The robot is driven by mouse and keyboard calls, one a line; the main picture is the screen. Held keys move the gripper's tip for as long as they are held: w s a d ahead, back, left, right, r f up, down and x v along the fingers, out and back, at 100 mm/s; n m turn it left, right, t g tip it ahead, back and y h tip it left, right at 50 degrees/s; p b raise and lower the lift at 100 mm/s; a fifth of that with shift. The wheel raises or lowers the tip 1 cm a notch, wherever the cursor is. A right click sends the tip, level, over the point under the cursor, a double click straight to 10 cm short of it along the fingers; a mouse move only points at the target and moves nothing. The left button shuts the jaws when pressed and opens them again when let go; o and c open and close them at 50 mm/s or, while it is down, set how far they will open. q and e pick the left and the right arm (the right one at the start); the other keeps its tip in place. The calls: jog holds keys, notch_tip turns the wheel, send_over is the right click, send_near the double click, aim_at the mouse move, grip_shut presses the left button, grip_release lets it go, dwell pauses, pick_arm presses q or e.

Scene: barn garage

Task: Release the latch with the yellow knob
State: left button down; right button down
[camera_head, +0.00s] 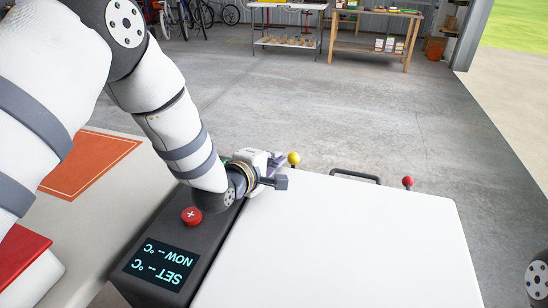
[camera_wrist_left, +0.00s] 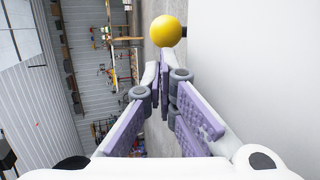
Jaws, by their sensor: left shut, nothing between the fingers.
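The yellow knob (camera_head: 293,158) stands at the far edge of a white-topped box (camera_head: 350,245), near its left corner. It also shows in the left wrist view as a yellow ball (camera_wrist_left: 167,31), just beyond my fingertips on a dark stem. My left gripper (camera_head: 280,168) is just left of the knob, at the box's far left corner. Its purple-padded fingers (camera_wrist_left: 163,70) are shut with nothing between them. The fingertips look close to the knob, but I cannot tell whether they touch it. The latch itself is not clearly visible. My right gripper is out of view.
A red knob (camera_head: 407,182) and a black handle (camera_head: 355,176) sit along the same far edge. A dark panel with a red plus button (camera_head: 191,216) and a temperature display (camera_head: 160,266) lies to the left. Open concrete floor (camera_head: 420,125) lies beyond the box.

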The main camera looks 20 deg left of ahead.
pick_arm(q)
jog(key=shift+w+r+g, duration=0.1)
jog(key=shift+w+g, duration=0.3)
jog(key=shift+w, duration=0.1)
